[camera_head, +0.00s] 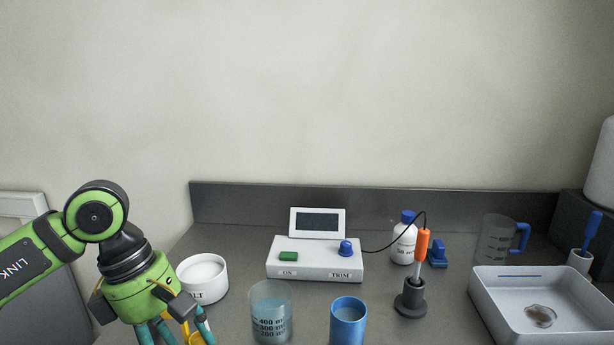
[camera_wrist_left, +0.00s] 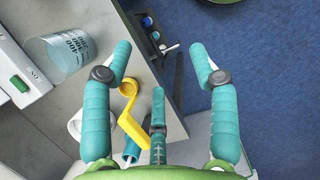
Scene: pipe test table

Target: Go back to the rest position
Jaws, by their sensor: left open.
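My left gripper (camera_head: 175,330) hangs at the lower left of the head view, in front of the white pot, with its fingertips near the bottom edge of the picture. In the left wrist view its teal fingers (camera_wrist_left: 161,52) are spread wide apart, with nothing clasped between the tips. A yellow scoop-like piece (camera_wrist_left: 130,108) shows between the fingers in that view, apart from the fingertips. It is partly hidden behind the gripper in the head view. My right gripper is not in view.
A white pot (camera_head: 203,276), a glass beaker (camera_head: 271,315), a blue cup (camera_head: 348,318) and a white meter box (camera_head: 315,262) stand on the grey table. An orange probe (camera_head: 422,245) stands in a dark holder. A white tray (camera_head: 480,300) is at right. Blue floor (camera_wrist_left: 260,60) lies beyond the table edge.

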